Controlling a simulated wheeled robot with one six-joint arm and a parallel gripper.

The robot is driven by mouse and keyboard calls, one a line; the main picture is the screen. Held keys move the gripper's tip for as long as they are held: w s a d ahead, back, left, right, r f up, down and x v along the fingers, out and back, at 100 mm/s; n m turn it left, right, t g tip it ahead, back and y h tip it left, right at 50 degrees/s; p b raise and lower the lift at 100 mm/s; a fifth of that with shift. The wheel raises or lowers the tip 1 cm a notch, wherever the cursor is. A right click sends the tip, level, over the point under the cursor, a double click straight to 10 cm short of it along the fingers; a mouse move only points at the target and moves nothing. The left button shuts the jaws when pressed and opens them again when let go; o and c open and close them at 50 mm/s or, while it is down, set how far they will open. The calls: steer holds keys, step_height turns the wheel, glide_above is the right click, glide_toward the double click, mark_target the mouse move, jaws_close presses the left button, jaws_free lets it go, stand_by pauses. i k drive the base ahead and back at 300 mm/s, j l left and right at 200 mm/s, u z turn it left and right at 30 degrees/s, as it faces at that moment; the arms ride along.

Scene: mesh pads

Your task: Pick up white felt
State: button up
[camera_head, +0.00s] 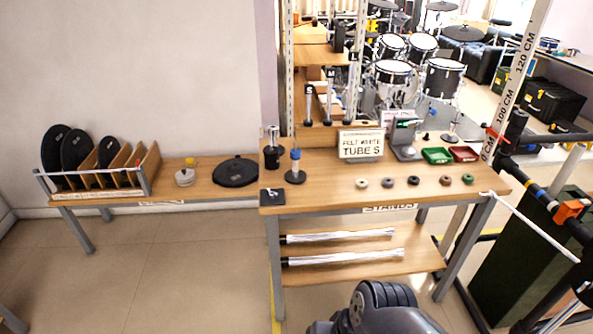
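The white felt (361,183) is a small pale ring on the wooden table at the right. It is the leftmost in a row of small felt rings along the table's front part. To its right lie a dark felt (387,182), a grey felt (414,181), a brown felt (445,181) and a green felt (467,179). The white felt lies apart from its neighbours, and nothing covers it. Part of my arm (382,308) shows at the bottom edge, in front of the table. My gripper's fingers do not show.
A sign (361,144) stands behind the white felt. A green tray (437,155) and a red tray (463,153) stand at the back right. A short stand with a blue top (295,168) is to the left. White-bristled rods (340,256) lie on the lower shelf.

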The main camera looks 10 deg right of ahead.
mark_target(362, 183)
steer(key=i+z, duration=0.85)
steer(key=i+j+z, duration=0.25)
steer(key=z, duration=0.15)
